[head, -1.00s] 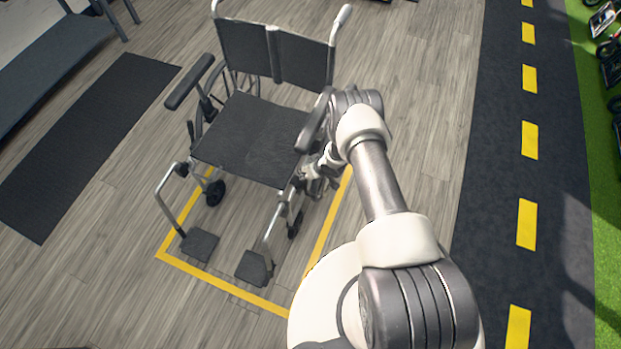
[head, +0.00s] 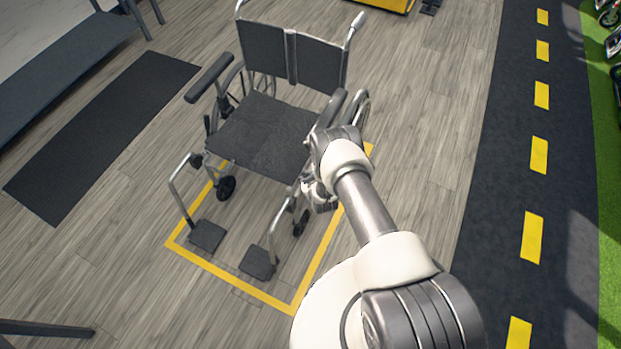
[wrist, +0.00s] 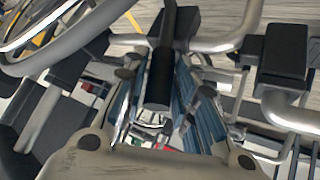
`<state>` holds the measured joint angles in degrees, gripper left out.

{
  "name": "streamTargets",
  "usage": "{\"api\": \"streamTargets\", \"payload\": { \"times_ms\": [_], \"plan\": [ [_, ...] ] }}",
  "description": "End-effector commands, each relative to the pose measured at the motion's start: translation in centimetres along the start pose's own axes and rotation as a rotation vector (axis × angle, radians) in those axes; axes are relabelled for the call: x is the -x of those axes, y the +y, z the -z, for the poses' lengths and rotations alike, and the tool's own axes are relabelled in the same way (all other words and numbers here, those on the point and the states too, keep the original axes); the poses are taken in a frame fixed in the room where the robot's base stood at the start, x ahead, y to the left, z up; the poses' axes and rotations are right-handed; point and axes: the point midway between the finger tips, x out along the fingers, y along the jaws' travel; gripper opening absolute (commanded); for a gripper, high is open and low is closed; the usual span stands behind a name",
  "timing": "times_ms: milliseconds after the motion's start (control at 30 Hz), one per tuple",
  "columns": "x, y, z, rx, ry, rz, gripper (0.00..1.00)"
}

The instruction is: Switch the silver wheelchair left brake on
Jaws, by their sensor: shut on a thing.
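The silver wheelchair (head: 262,135) has a black seat and back and stands upright, its footrests facing me. My gripper (head: 318,196) is low at its right side in the head view, by the front frame under the armrest; my wrist hides much of this. In the wrist view, my gripper (wrist: 160,112) has its fingers on both sides of a black lever grip (wrist: 160,75), the left brake handle, and is shut on it. The rim of the large wheel (wrist: 75,42) shows at upper left. The lever's lower pivot cannot be made out.
A yellow floor outline (head: 232,281) surrounds the wheelchair. A dark mat (head: 100,135) lies to the left, beside a grey bench (head: 60,65). A dark lane with yellow dashes (head: 532,237) runs along the right. The wooden floor between is clear.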

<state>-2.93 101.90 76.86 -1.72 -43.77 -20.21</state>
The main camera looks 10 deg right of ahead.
Motion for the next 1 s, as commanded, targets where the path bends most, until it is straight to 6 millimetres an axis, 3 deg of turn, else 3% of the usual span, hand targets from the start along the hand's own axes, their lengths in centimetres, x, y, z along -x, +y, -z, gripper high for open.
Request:
{"api": "streamTargets", "payload": {
  "times_ms": [333, 367, 633, 1000],
  "plan": [
    [-0.14, 0.4, 0.33, -0.003, 0.009, -0.01, 0.0],
    [-0.15, 0.41, 0.33, -0.003, 0.009, -0.011, 0.27],
    [-0.1, 0.26, 0.24, -0.002, 0.007, -0.007, 0.45],
    [0.11, 0.13, 0.13, -0.001, 0.004, -0.004, 0.46]
  ]
}}
